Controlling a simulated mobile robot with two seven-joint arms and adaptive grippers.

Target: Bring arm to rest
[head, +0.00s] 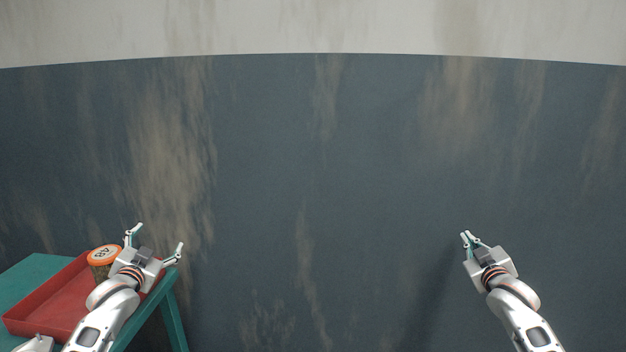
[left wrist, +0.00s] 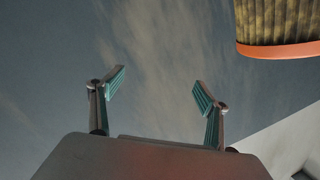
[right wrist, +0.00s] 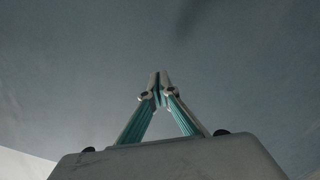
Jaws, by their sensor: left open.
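My left gripper (head: 155,240) is open and empty above the right edge of a red tray at the lower left. Its two spread fingers (left wrist: 160,88) also show in the left wrist view with nothing between them. My right gripper (head: 467,236) is at the lower right with its fingers together. In the right wrist view its fingertips (right wrist: 159,82) meet with nothing visible between them.
The red tray (head: 50,308) lies on a green table (head: 35,268) at the lower left. An orange-capped round filter (head: 103,255) stands in the tray beside my left gripper; it also shows in the left wrist view (left wrist: 278,22). The middle and right are clear before a stained dark wall (head: 350,180).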

